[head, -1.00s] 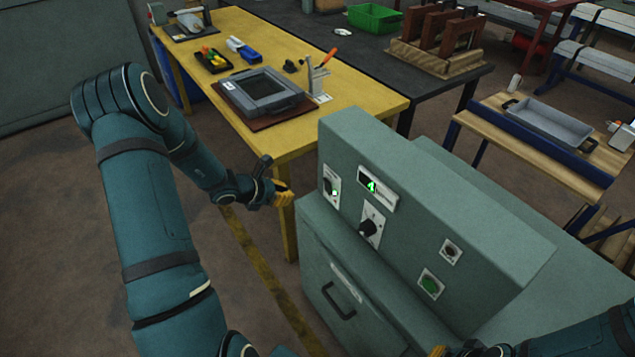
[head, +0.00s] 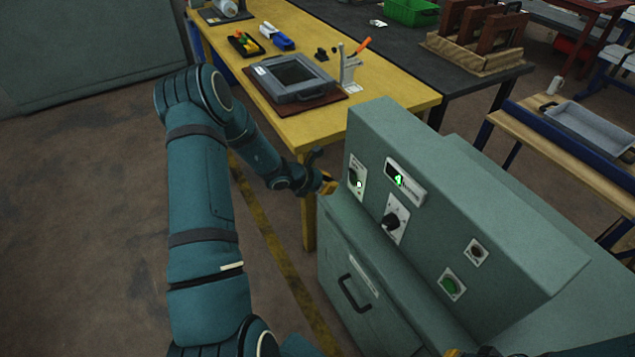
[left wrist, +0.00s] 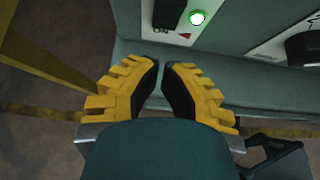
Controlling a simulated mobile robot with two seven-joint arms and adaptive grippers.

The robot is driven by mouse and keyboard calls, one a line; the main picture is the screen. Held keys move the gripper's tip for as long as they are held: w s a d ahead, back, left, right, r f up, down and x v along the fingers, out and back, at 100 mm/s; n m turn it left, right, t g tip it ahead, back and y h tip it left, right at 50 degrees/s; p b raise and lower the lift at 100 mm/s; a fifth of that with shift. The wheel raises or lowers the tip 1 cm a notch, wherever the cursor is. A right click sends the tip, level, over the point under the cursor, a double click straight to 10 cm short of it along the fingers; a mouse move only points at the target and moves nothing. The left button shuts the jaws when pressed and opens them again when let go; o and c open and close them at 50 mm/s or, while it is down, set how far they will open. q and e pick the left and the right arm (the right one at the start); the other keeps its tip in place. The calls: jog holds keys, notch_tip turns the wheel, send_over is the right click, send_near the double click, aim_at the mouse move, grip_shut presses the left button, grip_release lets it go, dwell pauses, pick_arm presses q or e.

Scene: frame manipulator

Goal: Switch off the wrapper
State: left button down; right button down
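The wrapper is a grey-green machine (head: 440,190) with a sloped control panel. At the panel's left end is a switch plate (head: 357,178) with a dark switch and a lit green lamp; the left wrist view shows its lamp (left wrist: 197,18) and dark switch (left wrist: 169,14), with "ON" lettering. A display (head: 398,179) glows green with a 4. My left gripper (head: 330,183) is just left of the switch plate, apart from it. My right gripper (head: 462,353) barely shows at the bottom edge.
A black knob (head: 391,221), a green button (head: 452,285) and a dark button (head: 477,252) are also on the panel. A drawer or door with a black handle (head: 352,294) is below. A yellow table (head: 400,105) stands close behind my left gripper.

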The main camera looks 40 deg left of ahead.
aim_at(351, 174)
pick_arm(q)
jog(key=shift+w+d+f, duration=0.1)
jog(key=shift+w+d, duration=0.25)
jog(key=shift+w, duration=0.45)
jog(key=shift+w+d, duration=0.3)
jog(key=shift+w, duration=0.45)
jog(key=shift+w+d+f, duration=0.1)
jog(key=shift+w+d, duration=0.25)
jog(key=shift+w, duration=0.45)
jog(key=shift+r, duration=0.1)
jog(key=p, duration=0.2)
jog(key=w+r+g+p, duration=0.1)
jog(key=shift+d+p, duration=0.2)
jog(key=shift+p, duration=0.2)
jog(key=shift+f+g, duration=0.2)
jog(key=shift+g, duration=0.1)
jog(key=shift+f, duration=0.15)
jog(key=shift+r+p, duration=0.45)
jog(key=shift+r, duration=0.4)
